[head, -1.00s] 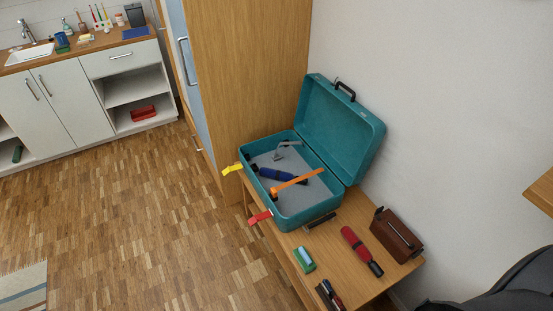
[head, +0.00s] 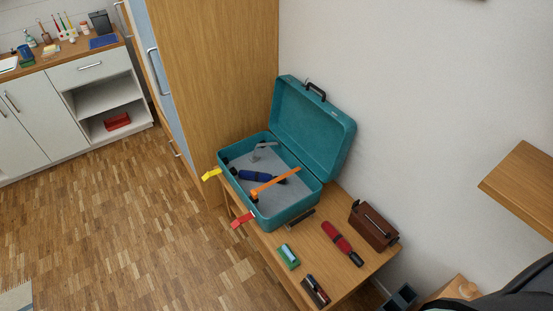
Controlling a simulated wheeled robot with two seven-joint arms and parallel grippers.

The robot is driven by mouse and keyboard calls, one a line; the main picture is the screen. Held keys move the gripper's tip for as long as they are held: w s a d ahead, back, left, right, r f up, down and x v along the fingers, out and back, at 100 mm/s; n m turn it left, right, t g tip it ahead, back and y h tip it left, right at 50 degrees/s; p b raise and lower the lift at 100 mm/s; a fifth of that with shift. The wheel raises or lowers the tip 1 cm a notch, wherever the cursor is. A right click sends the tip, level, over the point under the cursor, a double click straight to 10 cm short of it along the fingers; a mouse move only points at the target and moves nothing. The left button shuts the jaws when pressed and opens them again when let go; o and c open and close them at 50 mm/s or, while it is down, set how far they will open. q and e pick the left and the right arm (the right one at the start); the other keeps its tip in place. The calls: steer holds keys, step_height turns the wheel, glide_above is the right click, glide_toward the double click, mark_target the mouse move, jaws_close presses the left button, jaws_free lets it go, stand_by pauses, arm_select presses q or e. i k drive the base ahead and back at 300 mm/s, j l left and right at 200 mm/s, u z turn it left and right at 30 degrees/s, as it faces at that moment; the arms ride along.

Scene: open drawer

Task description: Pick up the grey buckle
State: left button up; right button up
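I cannot make out a grey buckle for certain. A curved grey item (head: 264,146) lies at the back left inside the open teal toolbox (head: 287,214), but it is too small to tell whether it is a buckle. A yellow latch-like piece (head: 211,174) and a red one (head: 242,219) stick out from the toolbox's front side. Neither of my grippers is in view.
The toolbox also holds an orange-handled tool (head: 273,182) and a blue tool (head: 257,176). On the wooden table (head: 330,275) are a red-and-black tool (head: 341,241), a brown case (head: 373,226) and a green-and-white block (head: 288,256). The wooden floor (head: 140,230) to the left is clear.

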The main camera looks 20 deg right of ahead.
mark_target(255, 159)
steer(key=i+j+z, duration=0.2)
steer(key=z, duration=0.3)
steer(key=i+j+z, duration=0.3)
steer(key=z, duration=0.15)
steer(key=i+j+z, duration=0.15)
steer(key=j+z, duration=0.35)
